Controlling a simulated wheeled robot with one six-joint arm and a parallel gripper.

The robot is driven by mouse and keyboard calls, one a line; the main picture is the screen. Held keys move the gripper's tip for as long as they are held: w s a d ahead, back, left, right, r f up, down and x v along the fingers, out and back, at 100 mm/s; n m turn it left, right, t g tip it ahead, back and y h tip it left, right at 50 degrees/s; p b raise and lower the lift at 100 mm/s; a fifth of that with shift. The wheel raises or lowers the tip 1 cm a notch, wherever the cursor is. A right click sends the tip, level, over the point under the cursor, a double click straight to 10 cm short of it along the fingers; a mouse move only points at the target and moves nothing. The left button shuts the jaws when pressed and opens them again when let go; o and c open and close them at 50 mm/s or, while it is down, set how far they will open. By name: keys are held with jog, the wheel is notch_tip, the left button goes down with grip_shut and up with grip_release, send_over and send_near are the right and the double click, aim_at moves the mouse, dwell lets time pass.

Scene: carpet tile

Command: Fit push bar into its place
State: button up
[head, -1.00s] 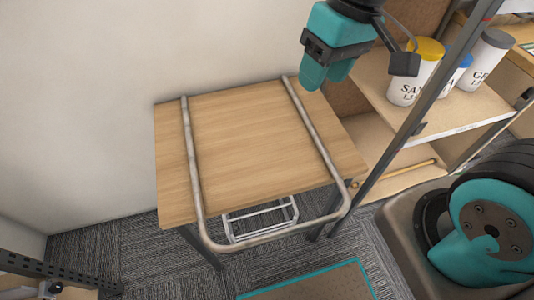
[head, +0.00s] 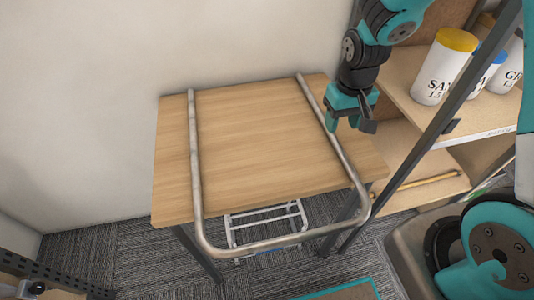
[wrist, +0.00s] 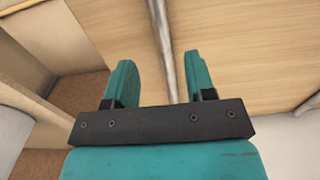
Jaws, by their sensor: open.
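The push bar appears to be the U-shaped grey metal tube (head: 196,165) lying across the wooden table (head: 255,140). Its two legs point to the wall and its bend hangs past the table's front edge. My gripper (head: 349,122) is above the table's right side, close to the bar's right leg. In the wrist view my gripper (wrist: 160,62) has its two teal fingers apart, and the tube (wrist: 163,40) runs between them in the picture. I cannot tell how far above the tube the fingers are. A pale metal frame (head: 232,238) stands on the floor, partly hidden under the table.
A shelf unit (head: 470,122) with several labelled jars (head: 440,75) and a brass-coloured rod (head: 430,181) stands right of the table. A dark upright post (head: 440,125) stands before it. A wall (head: 90,100) closes the back and left. Carpet (head: 110,262) lies open at front left.

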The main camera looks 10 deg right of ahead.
aim_at(335, 138)
jog(key=f, duration=0.5)
jog(key=shift+w+a+f+b, duration=0.15)
jog(key=shift+w+f+b, duration=0.1)
jog(key=shift+b, duration=0.15)
grip_shut()
